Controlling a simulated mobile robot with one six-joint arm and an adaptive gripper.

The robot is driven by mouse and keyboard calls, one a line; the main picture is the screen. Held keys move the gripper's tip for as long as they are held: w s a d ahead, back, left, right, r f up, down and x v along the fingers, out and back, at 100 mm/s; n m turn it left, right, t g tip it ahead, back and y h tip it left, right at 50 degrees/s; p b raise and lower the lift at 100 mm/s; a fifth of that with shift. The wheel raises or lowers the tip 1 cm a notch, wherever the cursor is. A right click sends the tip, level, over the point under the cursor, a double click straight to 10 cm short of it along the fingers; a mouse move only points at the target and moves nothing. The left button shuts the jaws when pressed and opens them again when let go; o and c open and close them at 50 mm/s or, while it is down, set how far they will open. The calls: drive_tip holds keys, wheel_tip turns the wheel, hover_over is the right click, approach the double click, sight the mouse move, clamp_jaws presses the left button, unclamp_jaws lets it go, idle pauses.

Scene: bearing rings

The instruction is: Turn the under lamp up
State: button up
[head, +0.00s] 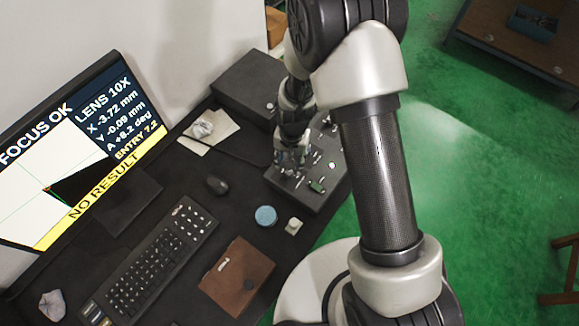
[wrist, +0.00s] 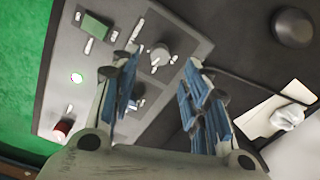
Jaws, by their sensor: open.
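The dark grey control panel (head: 325,195) lies at the desk's right end, and its face fills much of the wrist view (wrist: 185,45). Labels are too small to read, so I cannot tell which control is the under lamp's. My gripper (wrist: 160,78) is open and empty over the panel, blue pads apart, with the round knob showing between its fingertips. In the head view my gripper (head: 292,160) partly hides the panel.
A monitor (head: 85,150) reading "NO RESULT", a keyboard (head: 150,262), a mouse (head: 216,185), a blue round tin (head: 265,215) and a brown notebook (head: 236,277) are on the desk. A dark box (head: 250,85) stands behind the panel.

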sight(291, 172)
wheel_tip(291, 172, up, 6)
drive_tip(key=shift+d+r, duration=0.15)
idle(0.3)
